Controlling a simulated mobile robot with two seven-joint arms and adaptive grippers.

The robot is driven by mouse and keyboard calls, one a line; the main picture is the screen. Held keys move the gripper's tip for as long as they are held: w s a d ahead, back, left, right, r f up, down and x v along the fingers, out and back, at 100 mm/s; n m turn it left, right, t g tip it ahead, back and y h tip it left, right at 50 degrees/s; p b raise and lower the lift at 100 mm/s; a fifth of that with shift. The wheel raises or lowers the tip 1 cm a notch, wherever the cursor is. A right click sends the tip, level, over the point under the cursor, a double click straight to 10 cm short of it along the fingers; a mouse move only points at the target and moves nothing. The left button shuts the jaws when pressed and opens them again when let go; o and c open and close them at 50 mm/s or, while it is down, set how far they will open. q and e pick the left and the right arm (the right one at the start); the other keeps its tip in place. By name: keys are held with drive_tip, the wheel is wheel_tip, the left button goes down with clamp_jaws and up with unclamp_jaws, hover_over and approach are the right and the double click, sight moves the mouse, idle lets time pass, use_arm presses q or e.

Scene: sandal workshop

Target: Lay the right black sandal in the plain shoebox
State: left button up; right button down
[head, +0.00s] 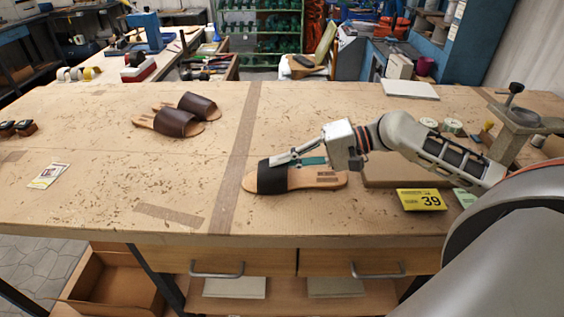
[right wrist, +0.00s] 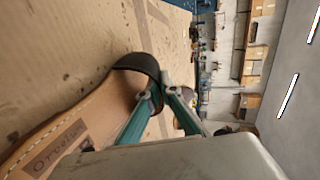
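A single black-strapped sandal (head: 270,178) with a tan sole lies near the table's front edge, its toe to the left in the head view. My right gripper (head: 272,162) reaches in from the right, low over the sole. In the right wrist view its fingertips (right wrist: 162,88) close together at the edge of the black strap (right wrist: 140,68), with the strap edge between them. The sandal looks flat on the tabletop. An open cardboard box (head: 112,282) stands low at the left, below the table; I cannot tell whether it is the plain shoebox. My left gripper is out of view.
A pair of brown sandals (head: 178,117) lies farther back on the table (head: 90,200). A low brown piece (head: 390,183) and a yellow 39 card (head: 421,199) are right of the black sandal. A metal stand (head: 515,118) is at the right. The front left is mostly clear.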

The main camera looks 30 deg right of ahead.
idle(0.3)
drive_tip(key=c, duration=2.3)
unclamp_jaws()
drive_tip(key=shift+f, duration=0.15)
drive_tip(key=v, duration=1.2)
drive_tip(key=shift+p, duration=0.35)
